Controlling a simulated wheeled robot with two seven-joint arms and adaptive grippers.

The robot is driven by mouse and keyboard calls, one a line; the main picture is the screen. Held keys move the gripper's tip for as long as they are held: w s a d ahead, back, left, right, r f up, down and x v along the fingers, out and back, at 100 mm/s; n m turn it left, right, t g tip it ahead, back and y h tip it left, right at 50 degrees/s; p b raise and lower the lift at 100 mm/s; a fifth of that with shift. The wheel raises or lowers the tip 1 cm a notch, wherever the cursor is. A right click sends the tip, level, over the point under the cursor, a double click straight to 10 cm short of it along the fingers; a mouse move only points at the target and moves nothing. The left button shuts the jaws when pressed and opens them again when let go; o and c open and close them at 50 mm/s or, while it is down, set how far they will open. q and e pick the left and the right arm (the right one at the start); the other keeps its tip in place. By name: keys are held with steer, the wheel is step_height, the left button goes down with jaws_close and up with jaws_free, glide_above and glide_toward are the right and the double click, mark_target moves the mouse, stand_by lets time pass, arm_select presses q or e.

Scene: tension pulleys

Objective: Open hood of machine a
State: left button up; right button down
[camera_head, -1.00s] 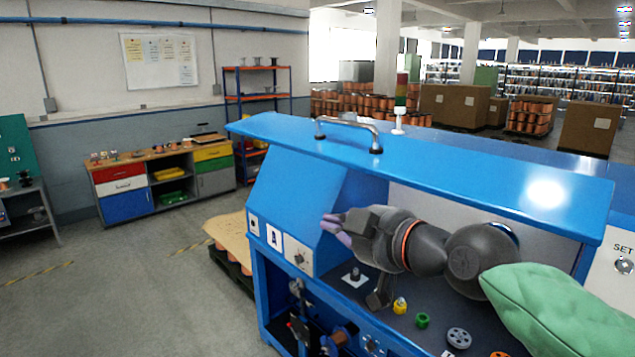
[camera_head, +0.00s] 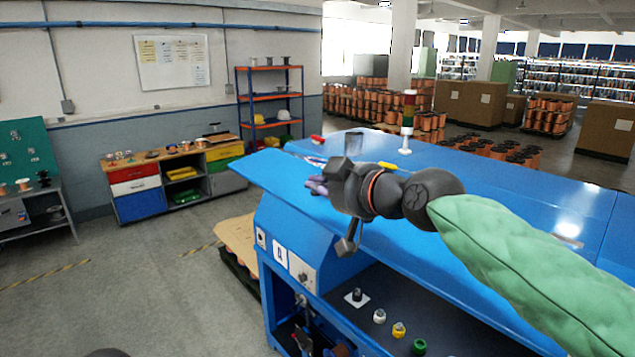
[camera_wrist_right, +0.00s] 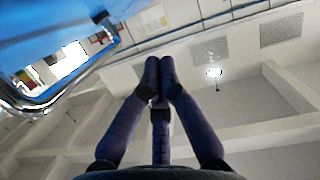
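The blue hood (camera_head: 262,168) of machine A shows in the head view as a slanting panel, partly open above the dark work surface. The machine's front plate (camera_head: 281,254) bears the letter A. My right gripper (camera_head: 316,186) is in front of and above the hood, pointing left, and hides part of it. In the right wrist view its fingers (camera_wrist_right: 161,75) are together with nothing seen between them. The hood's chrome handle (camera_wrist_right: 88,72) is at the upper left there, apart from the fingertips. The handle cannot be made out in the head view. My left gripper is not seen.
Small pulley parts (camera_head: 399,329) sit on the surface below the hood. A signal light (camera_head: 407,122) stands on the machine behind my gripper. A wooden-topped cabinet (camera_head: 180,160) and an orange rack (camera_head: 270,100) stand at the back left.

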steer(key=w+a+f, duration=0.1)
steer(key=w+f, duration=0.1)
steer(key=w+a+f, duration=0.1)
steer(key=w+f, duration=0.1)
steer(key=w+a+f+p, duration=0.1)
steer(key=w+f, duration=0.1)
steer(key=w, duration=0.1)
steer(key=shift+a, duration=0.3)
